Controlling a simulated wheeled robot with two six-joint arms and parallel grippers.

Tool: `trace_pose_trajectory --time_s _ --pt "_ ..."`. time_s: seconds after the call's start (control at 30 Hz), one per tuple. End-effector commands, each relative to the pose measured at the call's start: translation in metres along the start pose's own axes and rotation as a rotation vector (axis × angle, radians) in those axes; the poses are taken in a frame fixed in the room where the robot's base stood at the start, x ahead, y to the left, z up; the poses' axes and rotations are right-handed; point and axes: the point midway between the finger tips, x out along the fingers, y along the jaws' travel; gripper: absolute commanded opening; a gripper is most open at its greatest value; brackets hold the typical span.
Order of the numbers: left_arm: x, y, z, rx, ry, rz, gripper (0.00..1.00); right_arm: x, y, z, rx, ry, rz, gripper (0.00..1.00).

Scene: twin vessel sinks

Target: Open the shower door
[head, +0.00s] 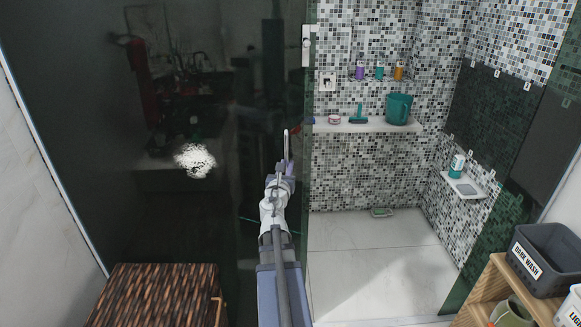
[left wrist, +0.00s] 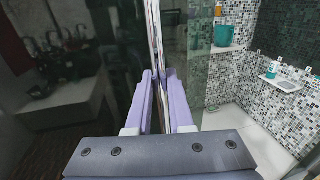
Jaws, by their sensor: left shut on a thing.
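The shower door (head: 240,60) is a dark, reflective glass panel. Its edge is near the middle of the head view, with an opening into the tiled shower to the right of it. A slim upright handle (head: 286,142) is on the glass near that edge. My left gripper (head: 285,168) is at the handle. In the left wrist view its purple fingers (left wrist: 156,95) are shut on the upright handle bar (left wrist: 155,35), one on each side. The lower part of the handle is partly hidden by the fingers. My right gripper is not in view.
Inside the shower, a ledge (head: 345,127) holds a teal bucket (head: 399,108) and small items. A white corner shelf (head: 463,188) is at the right. A woven basket (head: 150,295) stands at lower left. A grey bin (head: 548,262) sits on a wooden rack at lower right. The shower floor looks mostly clear.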

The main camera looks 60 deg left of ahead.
Motion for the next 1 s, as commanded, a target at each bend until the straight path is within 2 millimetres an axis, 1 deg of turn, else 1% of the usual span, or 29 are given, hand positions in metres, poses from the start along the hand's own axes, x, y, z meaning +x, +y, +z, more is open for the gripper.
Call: trace_pose_trajectory --time_s 0.03,0.2,0.23,0.47,0.5,0.77,0.87,1.0 --pt "0.002 0.002 0.001 -0.003 -0.001 0.005 0.00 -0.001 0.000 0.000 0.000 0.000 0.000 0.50" --pt "0.003 0.002 0.001 -0.003 -0.001 0.005 0.00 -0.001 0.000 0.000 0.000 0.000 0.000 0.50" --pt "0.003 0.002 0.001 -0.003 -0.001 0.005 0.22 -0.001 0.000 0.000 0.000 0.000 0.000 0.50" --pt "0.002 0.001 0.001 -0.002 -0.001 0.003 0.48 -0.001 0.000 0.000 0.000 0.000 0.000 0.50" --pt "0.002 0.001 0.001 -0.002 0.000 0.003 0.50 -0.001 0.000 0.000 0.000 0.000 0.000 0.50" --pt "0.001 0.000 0.001 -0.001 0.000 0.001 0.50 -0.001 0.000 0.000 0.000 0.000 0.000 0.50" --pt "0.001 0.000 0.004 -0.001 0.000 0.001 0.50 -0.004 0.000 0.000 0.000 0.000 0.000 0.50" --pt "0.001 0.000 0.013 -0.001 0.000 0.001 0.50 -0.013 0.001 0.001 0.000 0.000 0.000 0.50"
